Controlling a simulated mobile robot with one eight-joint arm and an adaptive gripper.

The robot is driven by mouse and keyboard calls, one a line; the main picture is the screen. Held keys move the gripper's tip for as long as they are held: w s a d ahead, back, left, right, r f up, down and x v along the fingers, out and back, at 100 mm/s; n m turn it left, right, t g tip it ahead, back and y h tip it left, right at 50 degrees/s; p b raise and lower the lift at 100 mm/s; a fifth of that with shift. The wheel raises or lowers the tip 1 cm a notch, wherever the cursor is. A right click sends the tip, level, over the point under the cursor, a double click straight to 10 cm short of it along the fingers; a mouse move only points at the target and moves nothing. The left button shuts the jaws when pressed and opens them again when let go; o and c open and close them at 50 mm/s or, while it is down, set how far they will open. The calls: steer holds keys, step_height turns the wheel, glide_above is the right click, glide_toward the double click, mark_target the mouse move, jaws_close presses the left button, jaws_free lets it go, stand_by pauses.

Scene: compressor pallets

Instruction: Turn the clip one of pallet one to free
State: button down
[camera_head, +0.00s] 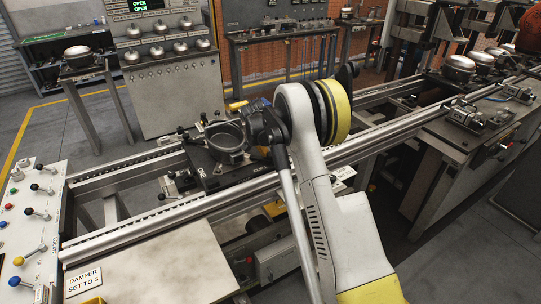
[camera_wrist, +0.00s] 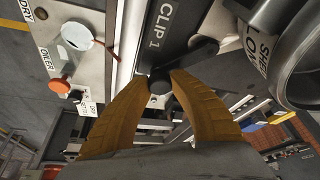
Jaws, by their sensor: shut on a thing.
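Pallet one (camera_head: 212,178) is a dark plate on the rail conveyor, with a round open metal housing (camera_head: 226,140) on it. In the wrist view, the dark plate marked "CLIP 1" (camera_wrist: 162,22) lies ahead. The clip one lever (camera_wrist: 190,56) is a dark bar that ends in a round knob (camera_wrist: 159,86). My gripper (camera_wrist: 160,76) has its two orange fingers closed around this knob. The housing's metal rim (camera_wrist: 290,65) is close on the right. In the head view my arm hides most of the gripper and the clip.
A light panel with a white disc (camera_wrist: 78,36) and an orange-red knob (camera_wrist: 57,85) is left of my fingers. Steel rails (camera_head: 180,214) run along the conveyor. A control panel with levers (camera_head: 32,215) stands at the left. A bench (camera_head: 165,265) is in front.

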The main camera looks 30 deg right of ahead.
steer(key=m+g, duration=0.1)
steer(key=m, duration=0.3)
steer(key=shift+m+g, duration=0.3)
steer(key=shift+g, duration=0.1)
steer(key=m+g, duration=0.1)
steer(key=m, duration=0.3)
steer(key=shift+f+m+g+p, duration=0.1)
steer(key=shift+m+g+p, duration=0.2)
steer(key=shift+g+p, duration=0.1)
steer(key=c, duration=1.1)
jaws_free()
steer(key=shift+c, duration=0.2)
steer(key=v, duration=1.2)
